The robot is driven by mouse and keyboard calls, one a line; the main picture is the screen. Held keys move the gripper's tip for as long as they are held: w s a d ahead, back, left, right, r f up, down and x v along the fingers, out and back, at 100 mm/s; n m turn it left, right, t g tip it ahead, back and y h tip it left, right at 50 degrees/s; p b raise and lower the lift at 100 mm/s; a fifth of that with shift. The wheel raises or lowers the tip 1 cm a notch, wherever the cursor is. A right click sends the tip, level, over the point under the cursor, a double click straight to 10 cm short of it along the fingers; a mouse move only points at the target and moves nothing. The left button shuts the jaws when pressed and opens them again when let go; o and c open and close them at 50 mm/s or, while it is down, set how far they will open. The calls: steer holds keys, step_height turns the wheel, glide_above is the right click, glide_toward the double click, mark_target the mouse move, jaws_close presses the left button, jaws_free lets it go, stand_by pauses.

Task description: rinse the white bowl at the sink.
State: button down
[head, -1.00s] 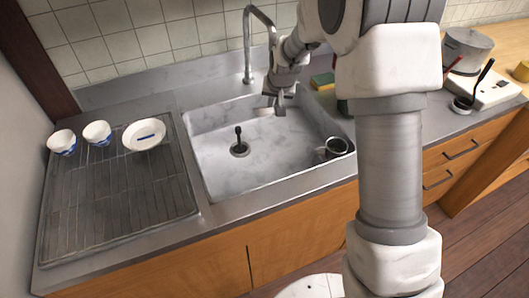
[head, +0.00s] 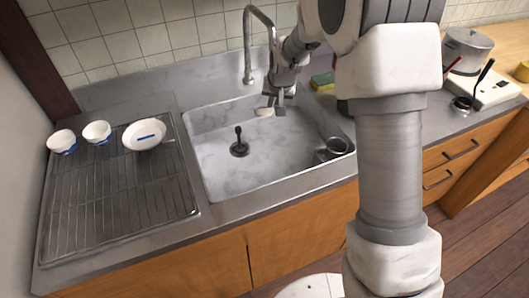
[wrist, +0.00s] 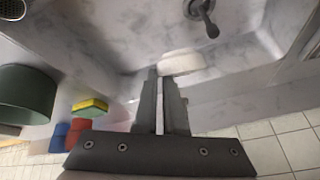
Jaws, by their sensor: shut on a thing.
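My gripper (head: 277,102) hangs over the back right of the sink basin (head: 219,180). Its two fingers (wrist: 161,77) are close together in the wrist view. They are shut on a small white piece that I take to be the white bowl (head: 264,112); it also shows at the fingertips in the wrist view (wrist: 182,62). Only part of the bowl shows, so I cannot tell its tilt or contents. The grey faucet (head: 247,45) stands behind the basin, its spout to the left of my gripper. No water stream is visible.
A rack (head: 115,193) at left holds two cups (head: 61,142) (head: 97,132) and a white dish with a blue mark (head: 145,135). A sponge (head: 322,81) sits behind.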

steer(key=shift+r+p, duration=1.2)
steer(key=shift+r, duration=0.9)
steer(key=shift+f, duration=0.1)
steer(key=s+d+f+n, duration=0.1)
steer(key=s+d+f, duration=0.1)
steer(key=s+d, duration=0.8)
steer(key=shift+s+d+n+y+p, duration=0.3)
steer(key=shift+s+d+y+p, duration=0.15)
steer(key=shift+s, duration=0.65)
